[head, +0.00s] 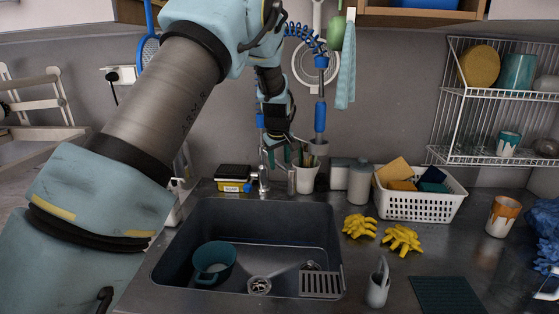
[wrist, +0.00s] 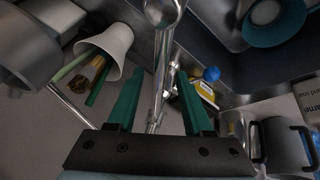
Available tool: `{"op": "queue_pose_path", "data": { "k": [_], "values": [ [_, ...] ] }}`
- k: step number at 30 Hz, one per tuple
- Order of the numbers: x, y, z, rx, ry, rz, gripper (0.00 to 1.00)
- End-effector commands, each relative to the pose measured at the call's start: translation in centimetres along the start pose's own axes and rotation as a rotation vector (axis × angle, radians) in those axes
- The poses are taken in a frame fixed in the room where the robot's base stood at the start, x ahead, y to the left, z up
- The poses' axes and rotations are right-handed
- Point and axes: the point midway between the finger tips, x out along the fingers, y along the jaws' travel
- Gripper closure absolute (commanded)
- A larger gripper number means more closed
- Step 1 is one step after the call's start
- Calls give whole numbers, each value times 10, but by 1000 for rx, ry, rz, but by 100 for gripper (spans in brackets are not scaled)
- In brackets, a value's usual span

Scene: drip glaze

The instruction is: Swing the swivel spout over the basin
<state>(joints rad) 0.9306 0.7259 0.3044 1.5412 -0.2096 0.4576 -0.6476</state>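The swivel spout (wrist: 161,70) is a shiny metal tube. In the wrist view it runs up the middle between my gripper's two green fingers, with gaps on both sides. My gripper (wrist: 158,88) is open and not closed on it. In the head view the metal faucet (head: 264,178) stands at the back rim of the sink, and my gripper (head: 284,153) is just above it, fingers down. The dark basin (head: 180,237) lies in front; part of it shows at upper right in the wrist view (wrist: 226,68). The spout's exact heading is hard to tell in the head view.
A white cup of brushes (head: 306,180) stands close right of the faucet. A yellow-and-black box (head: 233,186) sits left of it. A teal pot (head: 214,261) is in the basin. Yellow gloves (head: 402,239) and a white basket (head: 421,207) lie right.

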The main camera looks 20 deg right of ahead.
Motion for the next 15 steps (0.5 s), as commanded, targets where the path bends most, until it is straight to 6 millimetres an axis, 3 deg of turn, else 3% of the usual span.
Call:
{"op": "queue_pose_path", "data": {
  "k": [2, 12, 15],
  "values": [
    [0, 0, 0, 0, 0, 0, 59],
    [0, 0, 0, 0, 0, 0, 97],
    [0, 0, 0, 0, 0, 0, 100]
  ]
}}
